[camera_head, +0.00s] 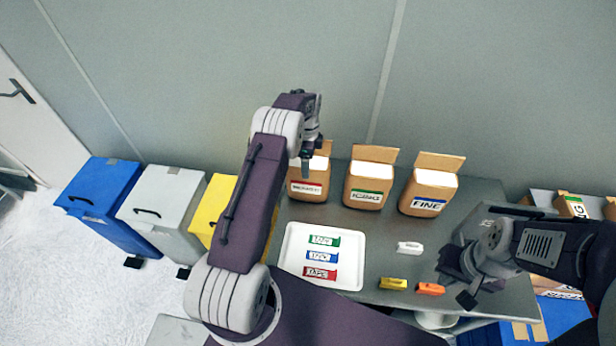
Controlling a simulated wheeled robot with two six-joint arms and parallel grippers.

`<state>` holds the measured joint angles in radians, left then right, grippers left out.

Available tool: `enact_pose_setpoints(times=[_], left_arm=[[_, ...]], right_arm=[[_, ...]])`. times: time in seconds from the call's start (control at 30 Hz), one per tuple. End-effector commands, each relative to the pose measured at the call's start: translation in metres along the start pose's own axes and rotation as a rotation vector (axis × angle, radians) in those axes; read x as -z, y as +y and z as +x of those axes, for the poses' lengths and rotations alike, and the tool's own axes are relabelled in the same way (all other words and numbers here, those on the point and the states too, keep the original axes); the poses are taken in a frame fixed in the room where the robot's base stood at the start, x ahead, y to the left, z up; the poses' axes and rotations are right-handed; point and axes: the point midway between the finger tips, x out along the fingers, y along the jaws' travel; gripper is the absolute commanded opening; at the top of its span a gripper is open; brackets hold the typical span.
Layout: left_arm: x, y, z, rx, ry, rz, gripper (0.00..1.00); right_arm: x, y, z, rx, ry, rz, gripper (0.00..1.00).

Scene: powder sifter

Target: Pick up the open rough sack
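Three brown box-like sacks stand in a row at the back of the grey table. The left one, with a red-edged label (307,189), is partly hidden by my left arm, and its label is too blurred to read surely. The middle sack (364,198) has a green label and the right sack (425,204) a blue "FINE" label. My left gripper (306,165) points down at the left sack's top; whether it touches, and whether its fingers are apart, cannot be told. My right gripper (457,284) is low over the table's right side, open and empty.
A white tray (290,272) holds green, blue and red tags. White (410,248), yellow (393,284) and orange (430,289) small items lie right of it. Blue (100,195), grey (160,205) and yellow (212,200) bins stand left. Boxes (572,205) stand at right.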

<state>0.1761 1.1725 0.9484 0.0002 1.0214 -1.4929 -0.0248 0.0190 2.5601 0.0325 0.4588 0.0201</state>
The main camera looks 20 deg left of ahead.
Motion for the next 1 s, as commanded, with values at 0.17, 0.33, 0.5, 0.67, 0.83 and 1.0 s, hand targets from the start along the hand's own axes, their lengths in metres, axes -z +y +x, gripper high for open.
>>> enact_pose_setpoints(times=[0.17, 0.33, 0.5, 0.67, 0.83, 1.0], left_arm=[[0.000, -0.002, -0.007, 0.008, 0.001, 0.000, 0.04], [0.000, -0.003, -0.036, 0.012, 0.001, 0.000, 0.04], [0.000, -0.002, -0.072, 0.010, 0.001, 0.000, 0.04], [0.000, -0.002, -0.095, 0.008, 0.001, 0.001, 0.04], [0.000, -0.001, -0.102, 0.006, 0.000, 0.001, 0.04], [0.000, -0.001, -0.102, 0.005, 0.000, 0.001, 0.04]], right_arm=[[0.000, 0.000, 0.002, 0.000, 0.000, 0.000, 0.00], [-0.001, 0.000, 0.013, 0.000, 0.000, 0.000, 0.00], [-0.002, 0.000, 0.019, 0.000, 0.000, 0.000, 0.00], [-0.002, 0.000, 0.021, 0.000, 0.000, 0.000, 0.00], [-0.002, 0.000, 0.021, 0.000, 0.000, 0.000, 0.00], [-0.002, 0.000, 0.021, 0.000, 0.000, 0.000, 0.00]])
